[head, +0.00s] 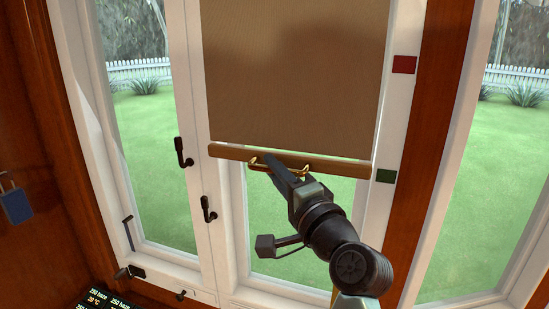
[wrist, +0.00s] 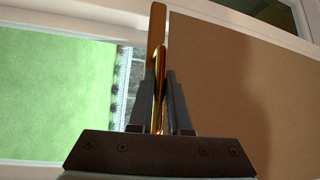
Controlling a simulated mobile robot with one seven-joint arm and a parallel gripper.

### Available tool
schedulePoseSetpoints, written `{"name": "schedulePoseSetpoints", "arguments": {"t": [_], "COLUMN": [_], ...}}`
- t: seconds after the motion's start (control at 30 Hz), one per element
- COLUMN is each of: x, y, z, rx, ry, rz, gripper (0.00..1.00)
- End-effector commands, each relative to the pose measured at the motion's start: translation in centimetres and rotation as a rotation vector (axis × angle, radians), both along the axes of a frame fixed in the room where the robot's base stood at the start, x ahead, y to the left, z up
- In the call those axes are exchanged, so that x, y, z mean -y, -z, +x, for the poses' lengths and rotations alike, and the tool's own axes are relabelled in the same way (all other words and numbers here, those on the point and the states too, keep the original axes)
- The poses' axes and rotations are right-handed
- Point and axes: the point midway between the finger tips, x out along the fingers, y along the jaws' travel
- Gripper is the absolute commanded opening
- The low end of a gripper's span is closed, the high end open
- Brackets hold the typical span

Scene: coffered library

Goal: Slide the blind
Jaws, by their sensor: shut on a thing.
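The brown roller blind (head: 295,75) hangs over the upper part of the middle window, and it fills the right of the wrist view (wrist: 235,95). A wooden bar (head: 220,151) runs along its lower edge. A brass handle (head: 256,164) is fixed to the bar; it also shows in the wrist view (wrist: 160,75). My gripper (head: 272,164) is shut on the brass handle, near the bar's middle. In the wrist view the two dark fingers (wrist: 159,100) stand on either side of the handle. The grasp itself is partly hidden by my gripper in the head view.
On the frame right of the blind are a red marker (head: 404,65) above and a green marker (head: 385,176) near the bar's height. Black window latches (head: 183,153) stick out at the left. A blue padlock (head: 16,205) hangs at the far left. Glass below the bar is uncovered.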

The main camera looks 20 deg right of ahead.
Motion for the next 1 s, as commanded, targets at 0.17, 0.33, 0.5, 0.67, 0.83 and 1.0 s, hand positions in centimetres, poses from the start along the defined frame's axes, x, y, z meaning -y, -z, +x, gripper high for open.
{"name": "schedulePoseSetpoints", "arguments": {"t": [0.17,0.33,0.5,0.67,0.83,1.0], "x": [0.0,0.0,0.0,0.0,0.0,0.0], "y": [2.0,2.2,2.1,2.1,2.1,2.0], "z": [0.0,0.0,0.0,0.0,0.0,0.0], "rx": [-0.001,-0.001,-0.001,0.000,0.000,0.000], "ry": [0.000,0.000,0.000,0.000,0.000,0.000], "rz": [0.001,0.001,0.001,0.001,0.000,0.000], "gripper": [0.00,0.00,0.00,0.25,0.45,0.45]}}
